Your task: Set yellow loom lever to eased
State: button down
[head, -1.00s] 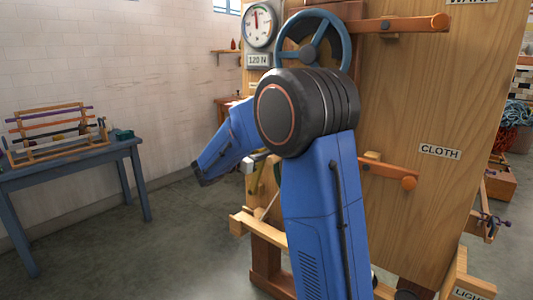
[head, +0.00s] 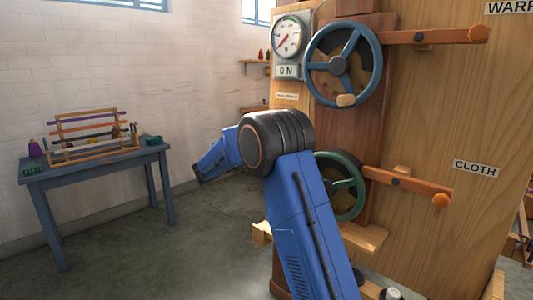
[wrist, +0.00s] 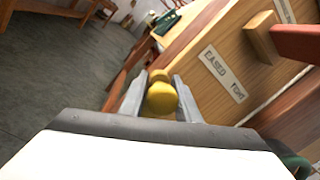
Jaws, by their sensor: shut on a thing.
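In the wrist view my gripper (wrist: 156,93) is shut on the yellow lever's round knob (wrist: 162,98), which sits between its two fingers. A second yellow rounded part shows just behind the knob. The rest of the lever is hidden. A label (wrist: 222,75) on the wooden panel right of the fingers reads EASED, with a second word that is hard to read. In the head view my blue arm stands in front of the loom, and neither gripper nor yellow lever shows. The dial (head: 289,36) has its needle at lower left, above a plate (head: 287,71) reading 0 N.
A blue handwheel (head: 343,64) and a green handwheel (head: 342,185) are on the loom. Orange-tipped wooden levers (head: 436,36) stick out beside the WARP and CLOTH (head: 476,168) labels. A blue table (head: 92,168) with a small loom stands left, with open floor between.

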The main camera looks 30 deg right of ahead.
jog(key=shift+w+a+f+n, duration=0.25)
jog(key=shift+w+f+n, duration=0.15)
jog(key=shift+w, duration=0.2)
jog(key=shift+w+a+f+n, duration=0.2)
jog(key=shift+w+f+n, duration=0.2)
jog(key=shift+w, duration=0.15)
jog(key=c, duration=1.4)
grip_release()
jog(key=shift+a, duration=0.15)
jog(key=v, duration=1.7)
jog(key=shift+s+a, duration=0.1)
